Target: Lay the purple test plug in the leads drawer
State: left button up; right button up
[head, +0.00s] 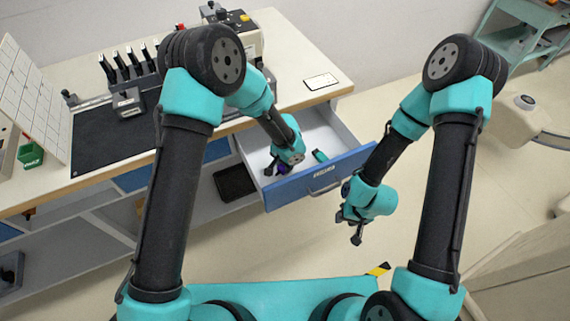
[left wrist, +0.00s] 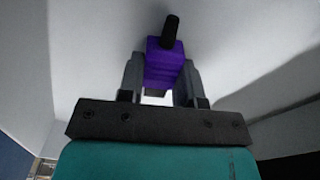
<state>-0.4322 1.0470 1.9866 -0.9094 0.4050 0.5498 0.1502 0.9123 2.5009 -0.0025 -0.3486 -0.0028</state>
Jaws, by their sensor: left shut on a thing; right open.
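The purple test plug (left wrist: 165,64) is a purple block with a dark pin at its end. My left gripper (left wrist: 160,85) is shut on it, one finger on each side, in the left wrist view. In the head view the left gripper (head: 277,168) is inside the open leads drawer (head: 335,133), and only a little purple shows there. I cannot tell whether the plug touches the drawer floor. The drawer has a blue front with a label and pale inner walls. My right gripper (head: 353,226) is open and empty, to the right of the drawer front.
A small teal and dark object (head: 320,155) lies in the drawer near its front. Above the drawer is the bench top with a dark mat (head: 100,140), black clamps and a white card (head: 321,81). A black tray (head: 234,182) sits on the shelf left of the drawer.

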pick_arm(q)
jog(key=shift+f, duration=0.35)
jog(key=o, duration=0.9)
jog(key=shift+o, duration=0.2)
notch_tip(320, 180, up, 13)
jog(key=shift+f, duration=0.1)
dwell(0.5)
